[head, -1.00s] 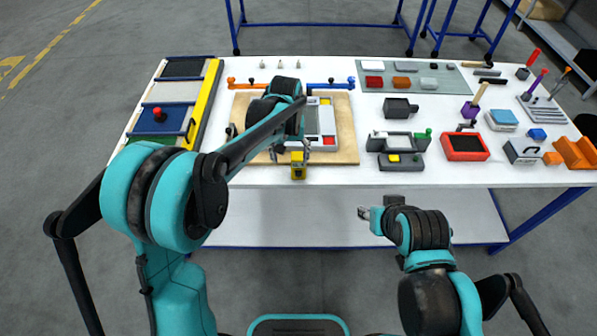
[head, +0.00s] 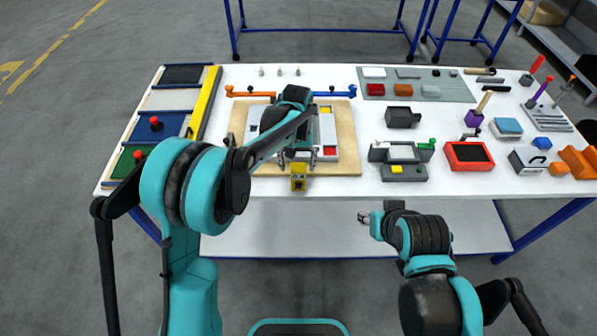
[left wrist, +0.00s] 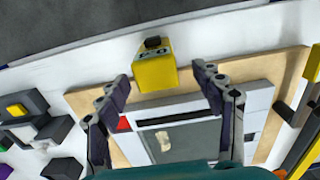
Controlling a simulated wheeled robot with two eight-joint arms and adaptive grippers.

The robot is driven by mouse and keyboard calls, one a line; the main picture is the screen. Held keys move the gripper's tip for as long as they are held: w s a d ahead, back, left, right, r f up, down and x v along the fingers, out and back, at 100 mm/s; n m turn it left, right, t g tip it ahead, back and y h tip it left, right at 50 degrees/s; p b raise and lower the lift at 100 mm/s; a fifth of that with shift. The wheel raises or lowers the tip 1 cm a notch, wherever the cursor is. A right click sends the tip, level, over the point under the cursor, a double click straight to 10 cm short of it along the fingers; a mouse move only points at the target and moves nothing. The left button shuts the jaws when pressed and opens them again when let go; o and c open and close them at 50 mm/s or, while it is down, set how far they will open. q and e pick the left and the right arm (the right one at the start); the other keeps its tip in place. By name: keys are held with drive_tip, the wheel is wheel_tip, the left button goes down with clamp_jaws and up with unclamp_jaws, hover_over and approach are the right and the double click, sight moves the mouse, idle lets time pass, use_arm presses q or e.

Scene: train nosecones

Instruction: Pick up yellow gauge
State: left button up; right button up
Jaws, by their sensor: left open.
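The yellow gauge (head: 299,177) is a small yellow block standing on the white table at the front edge of the wooden board. In the left wrist view the yellow gauge (left wrist: 156,68) has a dark knob and dark markings, and sits beyond and between the spread fingers. My left gripper (head: 299,158) is open and empty, just behind the gauge and over the board; its fingers also show in the left wrist view (left wrist: 166,85). No contact with the gauge is visible. My right gripper (head: 364,217) is in front of the table edge, away from the gauge; its jaw state is too small to tell.
The wooden board (head: 345,165) carries a grey-white fixture (head: 327,128) under my left arm. A grey device with a yellow button (head: 404,173) and a red-framed tray (head: 468,155) stand to the right. Coloured panels (head: 165,123) lie left. The front table strip near the gauge is clear.

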sight(298, 179)
use_arm(q)
drive_tip(key=shift+w+f, duration=0.1)
drive_tip(key=shift+w, duration=0.2)
drive_tip(key=shift+w+f, duration=0.2)
drive_tip(key=shift+f, duration=0.65)
drive_tip(key=shift+s+f+b, duration=0.3)
drive_tip(key=shift+f+b, duration=0.2)
drive_tip(key=shift+f, duration=0.15)
drive_tip(key=f, duration=0.1)
drive_tip(key=f+b, duration=0.1)
drive_tip(key=f, duration=0.2)
drive_tip(key=shift+s+d+f+b, duration=0.2)
drive_tip(key=shift+s+f+b, duration=0.1)
drive_tip(key=shift+s+f, duration=0.1)
drive_tip(key=c, duration=1.4)
use_arm(e)
drive_tip(key=f, duration=0.2)
drive_tip(key=shift+w+f, duration=0.3)
drive_tip(key=shift+w, duration=0.05)
